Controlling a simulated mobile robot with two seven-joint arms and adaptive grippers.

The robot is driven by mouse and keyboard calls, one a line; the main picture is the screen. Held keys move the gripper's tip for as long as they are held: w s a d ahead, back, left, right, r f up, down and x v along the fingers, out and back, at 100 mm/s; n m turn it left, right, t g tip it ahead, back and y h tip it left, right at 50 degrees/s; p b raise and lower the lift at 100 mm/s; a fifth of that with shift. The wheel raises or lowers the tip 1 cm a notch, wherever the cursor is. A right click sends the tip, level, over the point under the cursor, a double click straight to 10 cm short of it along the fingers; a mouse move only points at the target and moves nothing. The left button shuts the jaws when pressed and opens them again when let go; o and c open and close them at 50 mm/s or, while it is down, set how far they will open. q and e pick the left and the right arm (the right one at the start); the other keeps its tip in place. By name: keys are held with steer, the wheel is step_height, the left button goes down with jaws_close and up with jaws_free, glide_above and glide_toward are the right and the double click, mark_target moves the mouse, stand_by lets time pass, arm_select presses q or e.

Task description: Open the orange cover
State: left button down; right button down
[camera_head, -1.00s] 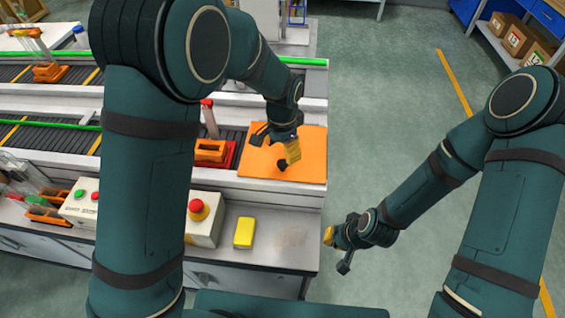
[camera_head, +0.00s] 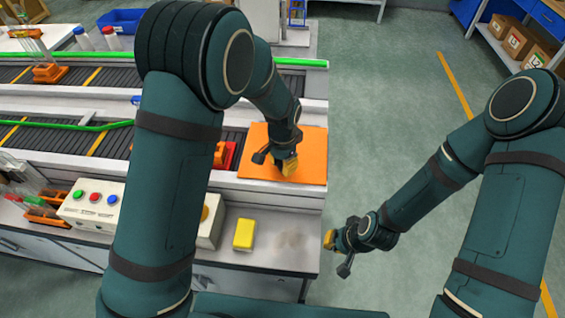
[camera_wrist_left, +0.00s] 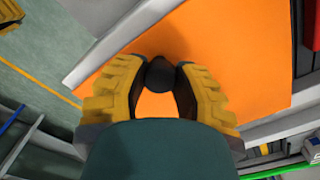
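The orange cover (camera_head: 312,150) is a flat square plate at the right end of the bench, and it fills much of the left wrist view (camera_wrist_left: 235,45). It lies flat. A black knob (camera_wrist_left: 160,73) stands on it. My left gripper (camera_head: 287,166) is low over the cover. In the left wrist view, its yellow fingers (camera_wrist_left: 161,78) stand on either side of the knob, with orange showing between them; contact is hard to make out. The gripper hides the knob in the head view. My right gripper (camera_head: 336,250) hangs beside the bench's right edge, away from the cover.
A yellow block (camera_head: 244,234) lies on the bench front. A control box with coloured buttons (camera_head: 94,204) stands at left. A red holder with an orange part (camera_head: 225,155) is just left of the cover. The floor (camera_head: 385,110) on the right is clear.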

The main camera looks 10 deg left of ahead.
arm_select(q)
steer(key=shift+w+r+p, duration=0.1)
steer(key=shift+r+p, duration=0.35)
steer(key=shift+p, duration=0.05)
steer(key=w+r+g+p, duration=0.5)
steer(key=r+g+p, duration=0.2)
steer(key=r+p, duration=0.1)
steer(key=shift+w+r, duration=0.2)
steer(key=shift+r, duration=0.55)
